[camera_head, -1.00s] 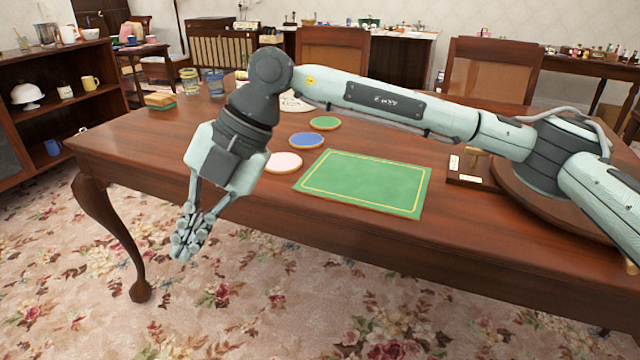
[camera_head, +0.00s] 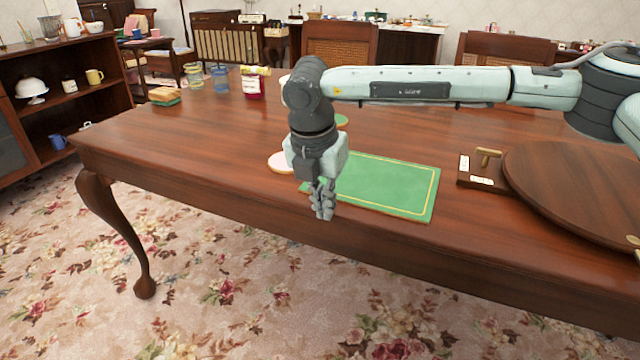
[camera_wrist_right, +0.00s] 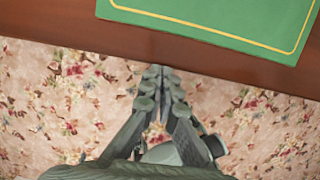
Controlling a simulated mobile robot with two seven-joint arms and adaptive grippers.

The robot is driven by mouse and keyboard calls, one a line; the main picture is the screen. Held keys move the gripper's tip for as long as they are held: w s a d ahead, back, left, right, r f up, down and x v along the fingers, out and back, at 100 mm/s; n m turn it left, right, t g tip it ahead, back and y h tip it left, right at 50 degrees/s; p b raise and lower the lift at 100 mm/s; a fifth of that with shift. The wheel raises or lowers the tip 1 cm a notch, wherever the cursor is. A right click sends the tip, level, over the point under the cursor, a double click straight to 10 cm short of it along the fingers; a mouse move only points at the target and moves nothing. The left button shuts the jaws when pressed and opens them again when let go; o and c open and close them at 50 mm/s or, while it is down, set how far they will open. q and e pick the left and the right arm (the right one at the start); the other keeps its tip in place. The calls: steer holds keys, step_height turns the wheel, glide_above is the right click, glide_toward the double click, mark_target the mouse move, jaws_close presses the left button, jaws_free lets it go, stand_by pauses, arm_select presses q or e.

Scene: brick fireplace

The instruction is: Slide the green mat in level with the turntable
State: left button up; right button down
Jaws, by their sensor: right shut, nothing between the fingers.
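The green mat (camera_head: 392,186) with a yellow border line lies flat near the front edge of the wooden table. The round wooden turntable (camera_head: 585,190) is on the table to its right, apart from it. My right gripper (camera_head: 323,214) is shut and empty, fingers pointing down, at the table's front edge by the mat's left end. It hides part of the mat's left side. In the right wrist view the shut fingers (camera_wrist_right: 160,75) are over the floor just off the table edge, and the mat (camera_wrist_right: 225,20) is beyond them. My left gripper is not in view.
A wooden block with a peg and white labels (camera_head: 480,172) stands between mat and turntable. Jars (camera_head: 220,78) stand at the back left.

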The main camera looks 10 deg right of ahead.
steer(key=shift+w+d+r, duration=0.3)
steer(key=shift+w+d, duration=0.2)
steer(key=shift+w, duration=0.25)
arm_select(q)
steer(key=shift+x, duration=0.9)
arm_select(e)
steer(key=shift+w+d, duration=0.45)
steer(key=shift+w, duration=0.2)
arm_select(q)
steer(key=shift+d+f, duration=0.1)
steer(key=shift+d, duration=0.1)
